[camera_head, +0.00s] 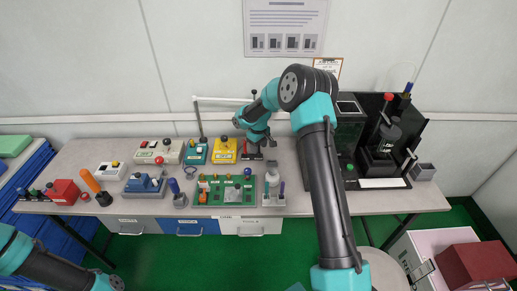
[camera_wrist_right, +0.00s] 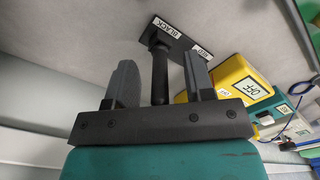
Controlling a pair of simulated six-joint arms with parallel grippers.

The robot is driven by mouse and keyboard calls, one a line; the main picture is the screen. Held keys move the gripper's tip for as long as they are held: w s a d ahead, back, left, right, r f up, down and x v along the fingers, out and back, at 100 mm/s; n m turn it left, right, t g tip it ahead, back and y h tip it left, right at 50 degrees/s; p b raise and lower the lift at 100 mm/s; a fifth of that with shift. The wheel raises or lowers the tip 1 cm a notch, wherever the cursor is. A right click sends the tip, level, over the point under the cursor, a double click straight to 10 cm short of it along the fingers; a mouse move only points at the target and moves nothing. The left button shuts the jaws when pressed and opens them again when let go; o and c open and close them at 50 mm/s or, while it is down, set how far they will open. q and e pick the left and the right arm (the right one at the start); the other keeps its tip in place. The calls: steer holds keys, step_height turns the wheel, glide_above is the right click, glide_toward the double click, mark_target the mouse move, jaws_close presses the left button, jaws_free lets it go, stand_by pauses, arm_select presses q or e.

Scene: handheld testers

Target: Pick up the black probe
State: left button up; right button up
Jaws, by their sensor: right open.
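The black probe (camera_wrist_right: 160,78) stands up from a dark holder plate (camera_wrist_right: 178,36) with white labels reading BLACK and RED in the right wrist view. My right gripper (camera_wrist_right: 158,64) is open, with one finger on each side of the probe. Gaps show between the probe and both fingers. In the head view my right gripper (camera_head: 252,151) is over the back middle of the table, and it largely hides the probe there. The left arm enters at the lower left of the head view; its gripper fingers are not visible.
A green board (camera_head: 226,190) lies in front. A black machine (camera_head: 380,140) stands to the right. Bare table (camera_head: 283,158) shows right of the gripper.

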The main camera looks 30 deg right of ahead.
steer(key=shift+c, duration=0.3)
jaws_close()
steer(key=shift+r, duration=0.1)
steer(key=shift+r, duration=1.55)
steer(key=shift+s+a+r, duration=0.15)
steer(key=shift+s, duration=0.15)
steer(key=s+a+r, duration=0.1)
steer(key=s+a, duration=0.7)
steer(key=s, duration=0.5)
steer(key=shift+r, duration=0.2)
